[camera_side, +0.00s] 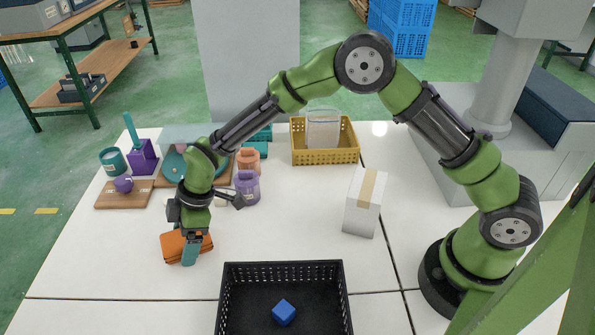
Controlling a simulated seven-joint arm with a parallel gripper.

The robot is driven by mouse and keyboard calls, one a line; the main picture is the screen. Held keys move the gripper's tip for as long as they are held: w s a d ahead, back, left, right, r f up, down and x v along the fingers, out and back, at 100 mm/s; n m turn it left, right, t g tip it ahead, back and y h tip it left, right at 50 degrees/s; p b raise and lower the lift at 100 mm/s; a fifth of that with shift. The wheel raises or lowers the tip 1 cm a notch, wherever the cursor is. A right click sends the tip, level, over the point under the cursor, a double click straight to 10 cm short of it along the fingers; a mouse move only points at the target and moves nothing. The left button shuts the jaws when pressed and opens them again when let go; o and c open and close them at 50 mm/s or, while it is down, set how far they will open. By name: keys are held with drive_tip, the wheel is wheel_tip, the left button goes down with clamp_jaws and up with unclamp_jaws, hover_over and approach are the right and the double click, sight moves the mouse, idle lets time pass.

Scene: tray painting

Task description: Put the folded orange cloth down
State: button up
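The folded orange cloth (172,247) is at the left front of the white table, beneath my gripper (190,250). My gripper points down, and a teal finger overlaps the front of the cloth. The cloth shows on both sides of this finger. The other finger is not clearly seen, so I cannot tell whether the gripper is shut on the cloth. The cloth is at or very near the table top; I cannot tell whether it touches.
A black crate (285,267) with a blue cube (284,312) stands at the front. A white box (366,204) and a yellow basket (325,158) stand farther right and back. Purple canister (247,188), wooden board (118,200) and other items lie behind my gripper. The left front table is clear.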

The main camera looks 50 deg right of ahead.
drive_tip(key=shift+o, duration=0.3)
drive_tip(key=shift+r, duration=0.1)
drive_tip(key=shift+d+r, duration=0.1)
drive_tip(key=shift+r, duration=0.25)
drive_tip(key=s+d+r+m+t+h, duration=0.1)
drive_tip(key=s+d+r+m, duration=0.15)
drive_tip(key=d+r, duration=0.5)
drive_tip(key=s+d+r+m+t, duration=0.1)
drive_tip(key=s+d+r+m, duration=0.2)
drive_tip(key=r, duration=0.8)
drive_tip(key=s+d+r+m+t+h, duration=0.1)
drive_tip(key=s+d+r+m+t, duration=0.2)
drive_tip(key=s+d+m, duration=0.9)
drive_tip(key=s+d+r, duration=0.1)
drive_tip(key=s+d, duration=0.3)
drive_tip(key=s, duration=0.2)
drive_tip(key=shift+r, duration=0.35)
